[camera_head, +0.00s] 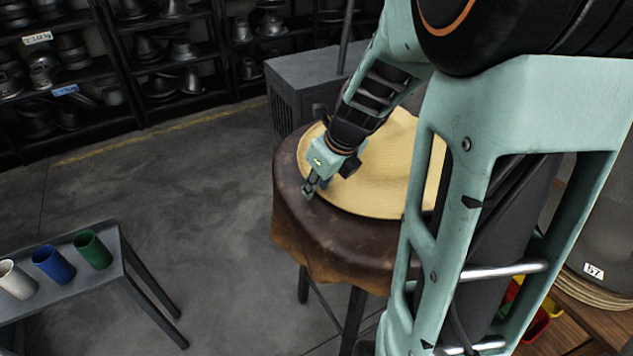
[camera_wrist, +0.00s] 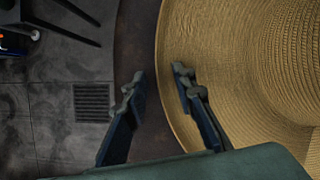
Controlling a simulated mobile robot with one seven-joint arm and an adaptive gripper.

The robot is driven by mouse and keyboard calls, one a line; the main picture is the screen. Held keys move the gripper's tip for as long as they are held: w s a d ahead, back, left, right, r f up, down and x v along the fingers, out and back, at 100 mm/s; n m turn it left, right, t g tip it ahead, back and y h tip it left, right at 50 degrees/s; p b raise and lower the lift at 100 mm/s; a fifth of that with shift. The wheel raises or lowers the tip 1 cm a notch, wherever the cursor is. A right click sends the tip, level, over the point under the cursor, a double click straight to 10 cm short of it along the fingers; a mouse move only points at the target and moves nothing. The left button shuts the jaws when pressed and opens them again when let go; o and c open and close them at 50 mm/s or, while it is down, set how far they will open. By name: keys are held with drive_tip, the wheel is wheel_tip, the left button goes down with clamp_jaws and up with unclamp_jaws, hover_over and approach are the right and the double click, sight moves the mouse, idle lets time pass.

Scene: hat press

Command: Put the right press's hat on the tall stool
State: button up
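A wide-brimmed straw hat (camera_head: 375,195) lies on the round, brown leather-covered top of a tall stool (camera_head: 290,185). My arm hides the hat's right part in the head view. My gripper (camera_head: 309,191) is at the left edge of the brim, low over the stool top. In the wrist view the straw hat (camera_wrist: 240,70) fills the right side, and my gripper (camera_wrist: 158,80) is open. The brim's edge runs between the fingers, with the right finger over the brim and the left one outside it. I see no gap filled by the hat. No press is clearly recognisable.
A grey vented cabinet (camera_head: 310,80) stands behind the stool. A low table (camera_head: 115,265) with white, blue and green cups stands at left. Dark shelves (camera_head: 110,60) of metal forms line the back. A grey object labelled 57 (camera_head: 590,235) is at right. Floor between is clear.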

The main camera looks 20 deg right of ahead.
drive_tip(key=p+v, duration=1)
drive_tip(key=v, duration=0.2)
drive_tip(key=shift+r, duration=0.2)
idle(0.4)
